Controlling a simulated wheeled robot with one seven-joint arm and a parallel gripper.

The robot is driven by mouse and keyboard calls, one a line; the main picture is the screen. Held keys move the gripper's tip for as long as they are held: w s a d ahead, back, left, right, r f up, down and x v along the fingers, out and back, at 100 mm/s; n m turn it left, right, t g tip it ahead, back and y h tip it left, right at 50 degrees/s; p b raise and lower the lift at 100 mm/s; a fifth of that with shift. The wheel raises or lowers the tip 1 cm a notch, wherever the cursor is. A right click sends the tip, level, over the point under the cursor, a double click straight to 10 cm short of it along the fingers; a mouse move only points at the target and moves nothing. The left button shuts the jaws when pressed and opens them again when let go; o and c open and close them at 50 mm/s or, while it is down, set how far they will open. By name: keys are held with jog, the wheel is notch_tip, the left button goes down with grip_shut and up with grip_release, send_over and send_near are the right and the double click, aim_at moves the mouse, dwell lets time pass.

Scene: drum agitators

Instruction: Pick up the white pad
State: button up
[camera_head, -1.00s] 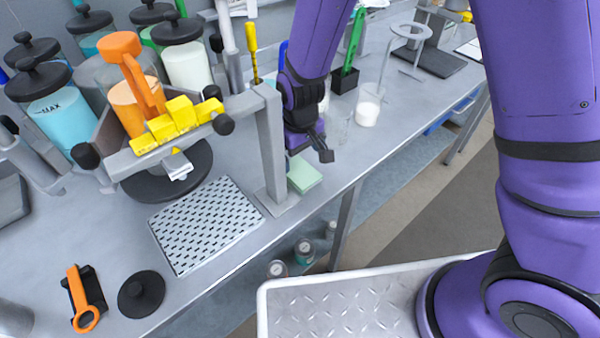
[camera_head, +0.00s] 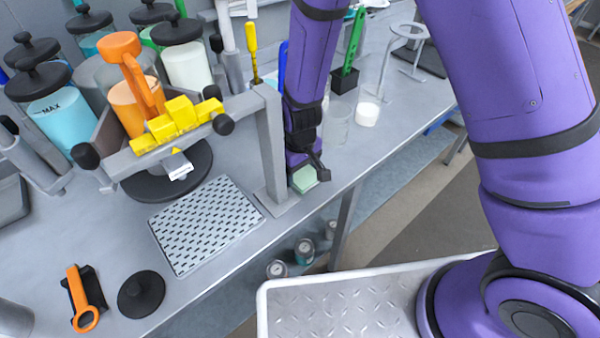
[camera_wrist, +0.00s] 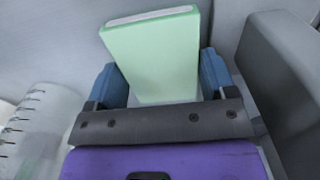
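The pad (camera_head: 303,180) looks pale green, with a white layer along one edge, rather than plain white. It lies on the grey bench beside the foot of the metal frame, near the bench's front edge. My gripper (camera_head: 311,172) is low over it in the head view and partly hides it. In the wrist view the pad (camera_wrist: 155,55) stands out between the two blue fingers of my gripper (camera_wrist: 160,75). The fingers are apart, one on each side. A narrow gap shows at the left finger; contact at the right one is unclear.
The metal frame's post (camera_head: 272,150) stands close left of my gripper and shows as a grey bar (camera_wrist: 285,85) in the wrist view. A clear beaker (camera_head: 338,125) stands close behind at the right. A slotted white plate (camera_head: 205,225) lies left.

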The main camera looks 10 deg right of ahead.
aim_at(300, 171)
jog(key=c, duration=0.5)
jog(key=shift+c, duration=0.2)
notch_tip(300, 171, up, 10)
jog(key=w+d+r+m, duration=0.3)
jog(key=w+d+m, duration=0.2)
jog(key=w+d, duration=0.6)
jog(key=w+d+r+m, duration=0.3)
jog(key=w+d+m, duration=0.2)
jog(key=w+d, duration=0.6)
jog(key=d, duration=0.2)
jog(key=shift+d+r, duration=0.4)
